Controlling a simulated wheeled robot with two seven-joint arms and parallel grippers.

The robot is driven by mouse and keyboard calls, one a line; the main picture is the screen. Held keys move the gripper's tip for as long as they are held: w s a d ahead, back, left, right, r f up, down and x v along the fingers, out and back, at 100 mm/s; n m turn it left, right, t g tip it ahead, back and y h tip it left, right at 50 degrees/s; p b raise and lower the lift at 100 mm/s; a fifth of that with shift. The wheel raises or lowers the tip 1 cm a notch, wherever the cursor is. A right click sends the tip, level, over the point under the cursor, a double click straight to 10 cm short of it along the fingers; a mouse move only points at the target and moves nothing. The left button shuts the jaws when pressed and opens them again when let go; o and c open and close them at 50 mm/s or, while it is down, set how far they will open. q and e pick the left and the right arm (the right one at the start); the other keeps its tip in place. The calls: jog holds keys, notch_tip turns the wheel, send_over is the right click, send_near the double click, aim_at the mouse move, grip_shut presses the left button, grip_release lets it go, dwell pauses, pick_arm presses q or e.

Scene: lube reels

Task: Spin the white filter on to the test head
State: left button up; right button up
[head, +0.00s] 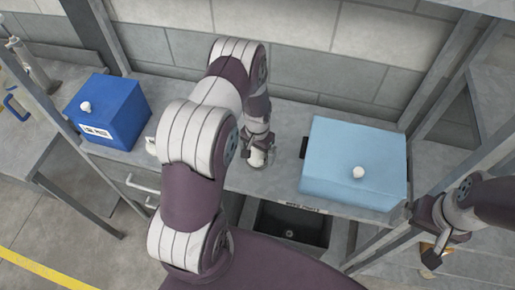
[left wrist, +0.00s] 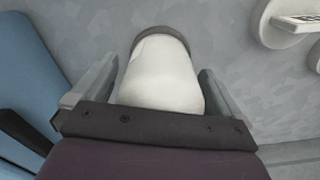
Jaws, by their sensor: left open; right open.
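The white filter (left wrist: 160,80) has a dark grey rim at its far end. In the left wrist view it lies between the two fingers of my left gripper (left wrist: 155,95), with a visible gap at the right finger. In the head view the filter (head: 256,158) is a small pale shape at the bench, mostly hidden by my left gripper (head: 262,150). My left gripper is open around it. My right gripper (head: 433,252) is open and empty at the lower right, away from the filter. I cannot make out the test head in either view.
A dark blue box (head: 118,115) with a label stands on the bench (head: 285,128) at left. A light blue box (head: 350,150) stands right of my left gripper. A dark open bin (head: 284,226) is below the bench front. Frame posts stand at both sides.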

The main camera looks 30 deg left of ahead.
pick_arm(q)
jog(key=shift+c, duration=0.3)
jog(key=c, duration=1.2)
jog(key=m, duration=0.7)
jog(key=shift+m+b, duration=0.3)
jog(key=m, duration=0.2)
jog(key=shift+m, duration=0.4)
jog(key=shift+m, duration=0.8)
jog(key=m, duration=0.3)
